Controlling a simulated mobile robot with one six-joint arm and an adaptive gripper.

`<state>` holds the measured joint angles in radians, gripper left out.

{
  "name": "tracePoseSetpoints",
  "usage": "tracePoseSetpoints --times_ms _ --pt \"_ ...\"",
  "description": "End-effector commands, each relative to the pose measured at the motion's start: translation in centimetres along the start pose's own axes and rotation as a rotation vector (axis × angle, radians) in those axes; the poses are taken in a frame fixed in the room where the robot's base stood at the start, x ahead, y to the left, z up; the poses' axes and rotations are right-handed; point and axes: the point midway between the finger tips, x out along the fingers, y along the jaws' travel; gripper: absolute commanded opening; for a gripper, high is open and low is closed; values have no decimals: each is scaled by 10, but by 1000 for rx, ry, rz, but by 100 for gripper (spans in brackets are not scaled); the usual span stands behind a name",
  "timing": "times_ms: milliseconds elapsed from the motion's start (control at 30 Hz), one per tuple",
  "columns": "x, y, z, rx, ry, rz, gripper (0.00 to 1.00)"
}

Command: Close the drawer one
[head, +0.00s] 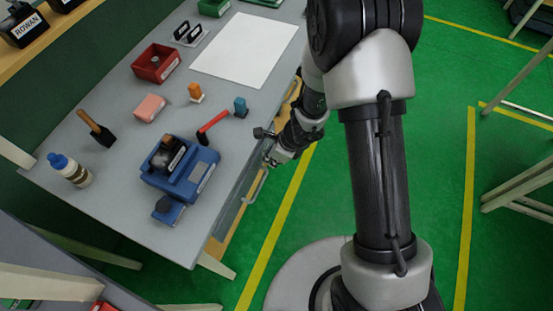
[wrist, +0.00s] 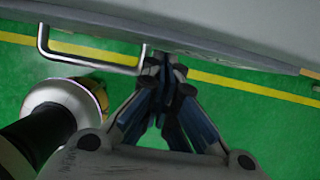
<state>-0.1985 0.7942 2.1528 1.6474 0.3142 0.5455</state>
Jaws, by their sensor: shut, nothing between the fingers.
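The grey workbench (head: 110,190) has wooden drawer parts (head: 228,222) along its front edge. A metal bar handle (head: 256,187) sticks out there in the head view, and its bent bar also shows in the wrist view (wrist: 92,61). My gripper (head: 270,161) is beside the bench's front edge, close to the handle. In the wrist view the fingers of my gripper (wrist: 167,72) are together and empty, just right of the handle's end and near a grey surface. I cannot tell whether they touch it. My arm hides part of the front edge, and how far the drawer stands out is unclear.
On the bench are a blue stamp holder (head: 183,172), a white-and-blue bottle (head: 70,170), a red box (head: 156,63), a red-handled tool (head: 212,122) and a white sheet (head: 245,50).

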Motion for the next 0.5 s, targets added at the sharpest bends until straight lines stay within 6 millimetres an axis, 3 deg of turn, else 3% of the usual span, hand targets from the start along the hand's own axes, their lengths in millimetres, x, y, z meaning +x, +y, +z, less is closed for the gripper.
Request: tracePoseSetpoints --times_ms 267,500 --pt "1 0 1 -1 0 0 0" --pt "10 0 26 -3 0 1 0"
